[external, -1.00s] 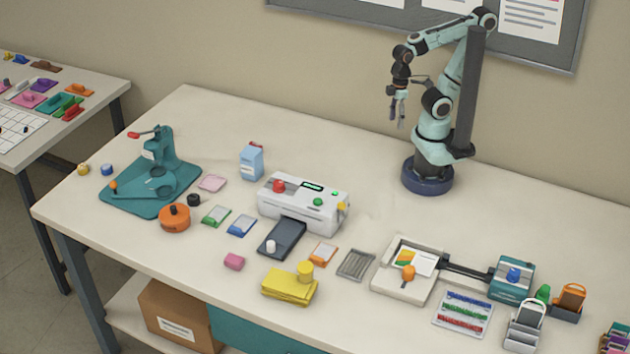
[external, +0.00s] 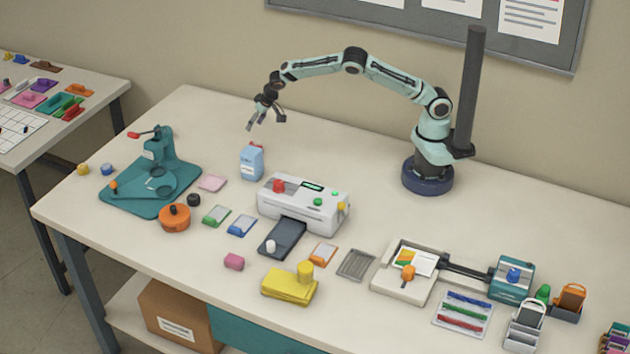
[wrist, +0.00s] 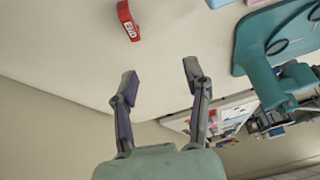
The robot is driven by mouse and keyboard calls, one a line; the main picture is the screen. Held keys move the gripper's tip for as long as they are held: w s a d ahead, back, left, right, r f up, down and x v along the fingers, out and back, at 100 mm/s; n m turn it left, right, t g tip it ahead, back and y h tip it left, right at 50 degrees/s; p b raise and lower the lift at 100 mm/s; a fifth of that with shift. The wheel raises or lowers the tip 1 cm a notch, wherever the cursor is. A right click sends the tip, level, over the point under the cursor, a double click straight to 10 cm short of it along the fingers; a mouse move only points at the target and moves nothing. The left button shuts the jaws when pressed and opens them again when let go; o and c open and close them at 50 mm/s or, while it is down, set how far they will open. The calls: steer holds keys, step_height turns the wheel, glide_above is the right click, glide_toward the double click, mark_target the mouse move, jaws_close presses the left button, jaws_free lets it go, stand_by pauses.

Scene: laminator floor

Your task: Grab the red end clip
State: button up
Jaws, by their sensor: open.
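The red end clip (wrist: 128,20), a small red block with a white "END" label, lies on the table near the top of the wrist view. In the external view it is mostly or fully hidden behind the light blue box (external: 251,162); a small red patch at that box's top may be part of it.
A teal press (external: 155,180) stands to the left, with a pink pad (external: 212,183) beside it. The white laminator (external: 303,205) stands right of the blue box. The wall is close behind the table's back edge. The table right of the laminator's back is clear.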

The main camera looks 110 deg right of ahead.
steer(key=g, duration=0.1)
glide_above(258, 145)
steer(key=s+a, duration=0.1)
steer(key=a, duration=0.1)
step_height(258, 145, down, 5)
steer(key=shift+s+f, duration=0.1)
steer(key=x, duration=0.6)
steer(key=shift+f, duration=0.25)
jaws_close()
